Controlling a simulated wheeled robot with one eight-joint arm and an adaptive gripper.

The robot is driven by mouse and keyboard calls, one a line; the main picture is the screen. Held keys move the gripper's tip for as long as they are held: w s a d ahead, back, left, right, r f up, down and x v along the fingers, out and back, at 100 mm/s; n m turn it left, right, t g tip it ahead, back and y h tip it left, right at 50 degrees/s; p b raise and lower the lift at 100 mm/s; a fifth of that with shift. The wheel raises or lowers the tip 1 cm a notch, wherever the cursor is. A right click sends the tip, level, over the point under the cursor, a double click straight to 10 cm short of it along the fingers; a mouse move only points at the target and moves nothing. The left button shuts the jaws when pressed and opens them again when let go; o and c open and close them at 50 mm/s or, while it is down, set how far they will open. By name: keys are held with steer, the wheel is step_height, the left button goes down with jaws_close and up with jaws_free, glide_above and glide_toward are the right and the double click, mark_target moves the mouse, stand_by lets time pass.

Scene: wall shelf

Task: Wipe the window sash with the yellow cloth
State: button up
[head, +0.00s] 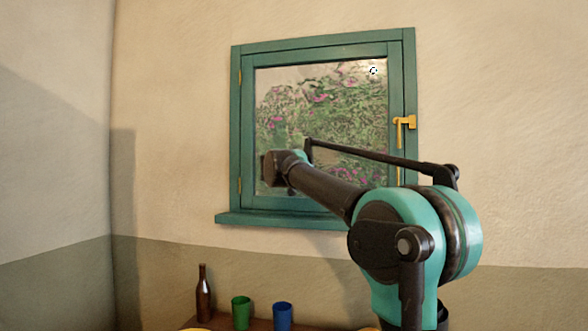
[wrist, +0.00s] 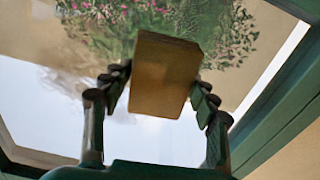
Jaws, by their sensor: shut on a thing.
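The window sash (head: 249,130) is a green frame around a glass pane, set in the wall. It looks closed in the head view. My gripper (head: 275,168) is in front of the pane's lower left part, seen from behind with its fingers hidden. In the wrist view my gripper (wrist: 162,82) has its two dark fingers shut on the yellow cloth (wrist: 165,75), which looks like a brownish-yellow folded block. The glass fills the view behind the cloth, and the green frame (wrist: 275,110) runs along the right. I cannot tell whether the cloth touches the glass.
A yellow handle (head: 405,124) is on the window's right side, and a green sill (head: 280,218) juts out below. A brown bottle (head: 203,293), a green cup (head: 240,312) and a blue cup (head: 282,316) stand below. The walls beside the window are bare.

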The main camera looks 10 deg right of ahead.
steer(key=shift+s+d, duration=1.5)
steer(key=shift+d, duration=2.1)
steer(key=shift+s+d, duration=1.5)
steer(key=shift+d, duration=2.1)
steer(key=shift+w+a+r, duration=0.55)
steer(key=shift+w+a, duration=0.3)
steer(key=shift+a, duration=1.15)
steer(key=shift+w+a+r, duration=0.5)
steer(key=shift+w+a, duration=0.3)
steer(key=shift+a, duration=1.2)
steer(key=shift+w+a+r, duration=0.55)
steer(key=shift+w+a, duration=0.3)
steer(key=shift+a, duration=1.15)
steer(key=shift+w+a, duration=0.35)
steer(key=shift+a, duration=0.35)
steer(key=shift+w+a, duration=0.35)
steer(key=shift+a, duration=0.3)
steer(key=shift+r, duration=1.55)
steer(key=s+d, duration=0.2)
steer(key=d, duration=0.4)
steer(key=shift+s, duration=0.3)
